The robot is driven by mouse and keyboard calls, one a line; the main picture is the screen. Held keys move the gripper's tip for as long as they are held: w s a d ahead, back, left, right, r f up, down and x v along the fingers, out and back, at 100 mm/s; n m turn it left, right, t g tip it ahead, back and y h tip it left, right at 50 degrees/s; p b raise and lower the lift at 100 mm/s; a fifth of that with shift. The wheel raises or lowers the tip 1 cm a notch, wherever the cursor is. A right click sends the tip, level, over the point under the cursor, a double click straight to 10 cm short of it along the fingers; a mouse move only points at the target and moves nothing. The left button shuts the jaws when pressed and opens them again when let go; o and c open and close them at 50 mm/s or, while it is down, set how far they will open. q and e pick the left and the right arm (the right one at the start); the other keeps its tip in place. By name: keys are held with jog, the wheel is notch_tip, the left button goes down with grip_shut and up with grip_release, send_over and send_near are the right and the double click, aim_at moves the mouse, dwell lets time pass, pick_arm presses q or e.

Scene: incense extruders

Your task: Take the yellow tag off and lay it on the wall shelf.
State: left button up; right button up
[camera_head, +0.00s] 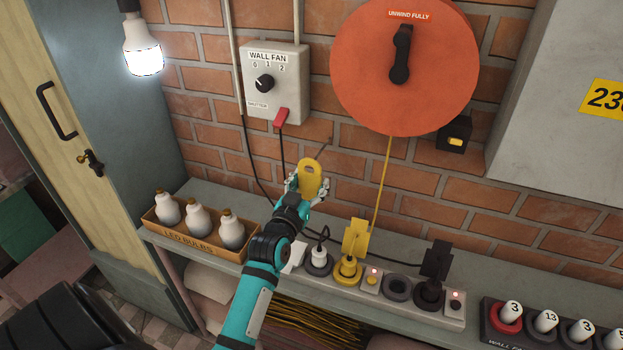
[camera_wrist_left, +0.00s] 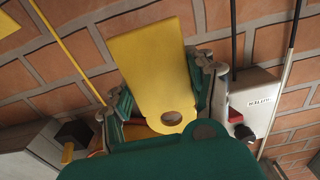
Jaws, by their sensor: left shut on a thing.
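The yellow tag (camera_head: 310,178), a flat rounded plate with a hole, is held in my left gripper (camera_head: 306,190) in front of the brick wall. In the left wrist view the tag (camera_wrist_left: 150,65) lies between the two fingers of the left gripper (camera_wrist_left: 165,100), which are shut on it. In the head view it is above the grey wall shelf (camera_head: 540,259), apart from it, just below the wall fan switch box (camera_head: 286,106). My right gripper is not in view.
A box of LED bulbs (camera_head: 190,243) stands on the shelf at left. A socket strip (camera_head: 330,279) with several plugs, one with a yellow flag (camera_head: 356,238), lies along the shelf's front. A numbered rack (camera_head: 497,340) is at right. Some bare shelf shows behind the strip.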

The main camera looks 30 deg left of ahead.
pick_arm(q)
jog(key=shift+p+v, duration=0.5)
jog(key=shift+v, duration=0.65)
jog(key=shift+r, duration=0.1)
